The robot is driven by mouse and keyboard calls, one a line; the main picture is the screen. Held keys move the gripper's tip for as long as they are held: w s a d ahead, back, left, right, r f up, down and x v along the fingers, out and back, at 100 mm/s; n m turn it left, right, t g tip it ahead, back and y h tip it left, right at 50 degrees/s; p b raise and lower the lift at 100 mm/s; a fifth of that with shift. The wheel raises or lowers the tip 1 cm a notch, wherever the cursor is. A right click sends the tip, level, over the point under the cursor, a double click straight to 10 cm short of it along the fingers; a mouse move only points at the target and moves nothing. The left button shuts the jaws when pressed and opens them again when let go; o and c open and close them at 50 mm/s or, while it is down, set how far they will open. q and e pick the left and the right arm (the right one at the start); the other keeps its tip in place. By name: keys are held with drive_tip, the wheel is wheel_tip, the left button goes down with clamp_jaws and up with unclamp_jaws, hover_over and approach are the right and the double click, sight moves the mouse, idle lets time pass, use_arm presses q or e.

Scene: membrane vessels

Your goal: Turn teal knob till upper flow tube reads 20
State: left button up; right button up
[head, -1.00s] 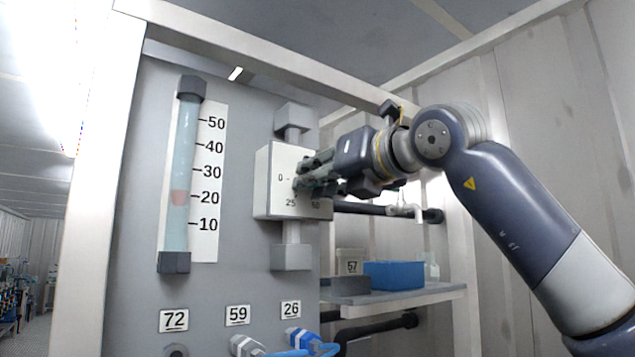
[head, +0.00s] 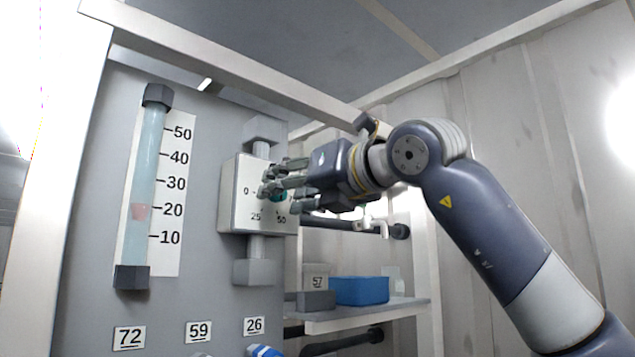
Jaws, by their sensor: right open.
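The upper flow tube (head: 151,180) is a clear vertical tube with dark end caps on the panel at the left. Its pinkish float (head: 140,211) sits level with the 20 mark on the scale (head: 170,255). The teal knob (head: 279,196) is on the front of a white valve box (head: 238,205) with marks 0, 25 and 50. It is partly hidden by the fingers. My right gripper (head: 274,184) is open in front of the knob, its fingers close to it; I cannot tell whether they touch it. My left gripper is not in view.
Number plates 72 (head: 129,338), 59 (head: 198,331) and 26 (head: 254,326) are low on the panel. A shelf (head: 375,312) at the right holds a blue bin (head: 358,290). A white tap and dark pipe are below my right wrist.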

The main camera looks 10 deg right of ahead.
drive_tip(key=v, duration=1)
drive_tip(key=shift+s+d, duration=0.15)
drive_tip(key=shift+d, duration=0.05)
